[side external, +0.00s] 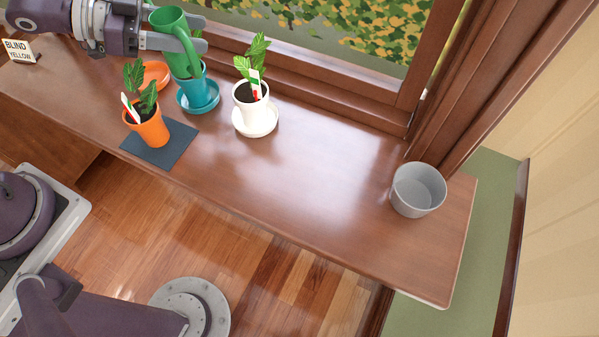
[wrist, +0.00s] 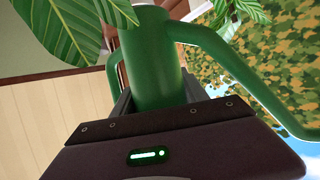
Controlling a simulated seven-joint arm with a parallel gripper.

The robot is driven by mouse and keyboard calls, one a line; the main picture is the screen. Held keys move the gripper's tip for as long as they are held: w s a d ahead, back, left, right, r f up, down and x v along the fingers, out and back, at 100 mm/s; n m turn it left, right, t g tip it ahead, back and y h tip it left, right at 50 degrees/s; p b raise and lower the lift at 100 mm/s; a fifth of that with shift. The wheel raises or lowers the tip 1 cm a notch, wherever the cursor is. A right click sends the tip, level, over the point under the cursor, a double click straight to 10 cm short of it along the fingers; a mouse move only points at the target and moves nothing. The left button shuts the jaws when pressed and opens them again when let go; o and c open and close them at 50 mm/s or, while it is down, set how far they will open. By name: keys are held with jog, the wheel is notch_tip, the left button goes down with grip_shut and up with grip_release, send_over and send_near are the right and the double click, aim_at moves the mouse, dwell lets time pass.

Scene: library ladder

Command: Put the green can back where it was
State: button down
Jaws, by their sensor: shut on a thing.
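The green can (side external: 178,38), a watering can with a loop handle, is at the upper left in the side view. My gripper (side external: 187,42) is shut on it. In the wrist view the can (wrist: 155,60) stands between my fingers, with its handle or spout reaching to the right. In the side view it overlaps the teal pot (side external: 187,85), which holds a plant and stands on a teal saucer (side external: 208,104). I cannot tell the exact height of the can above that pot. My fingers hide part of the can.
An orange pot (side external: 152,130) with a plant stands on a dark mat (side external: 160,153); an empty orange saucer (side external: 155,73) lies behind it. A white potted plant (side external: 251,108) stands right of the teal one. A grey container (side external: 418,190) is far right. The shelf (side external: 320,170) between is clear. A sign (side external: 19,51) is left.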

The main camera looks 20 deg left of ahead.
jog(key=shift+d+r, duration=0.5)
jog(key=shift+r, duration=0.4)
jog(key=s+d+m+g+h, duration=0.1)
jog(key=s+d+m+g, duration=0.2)
jog(key=d, duration=0.6)
jog(key=s+d+m+g+h, duration=0.1)
jog(key=s+d+m+g, duration=0.2)
jog(key=d, duration=0.7)
jog(key=s+d+m+g+h, duration=0.1)
jog(key=s+d+m+g, duration=0.15)
jog(key=d, duration=0.65)
jog(key=shift+g, duration=0.25)
notch_tip(320, 180, down, 18)
jog(key=shift+w+a+r, duration=0.1)
jog(key=shift+a+r, duration=0.05)
jog(key=shift+f, duration=0.3)
jog(key=shift+f, duration=0.15)
jog(key=c, duration=0.6)
grip_release()
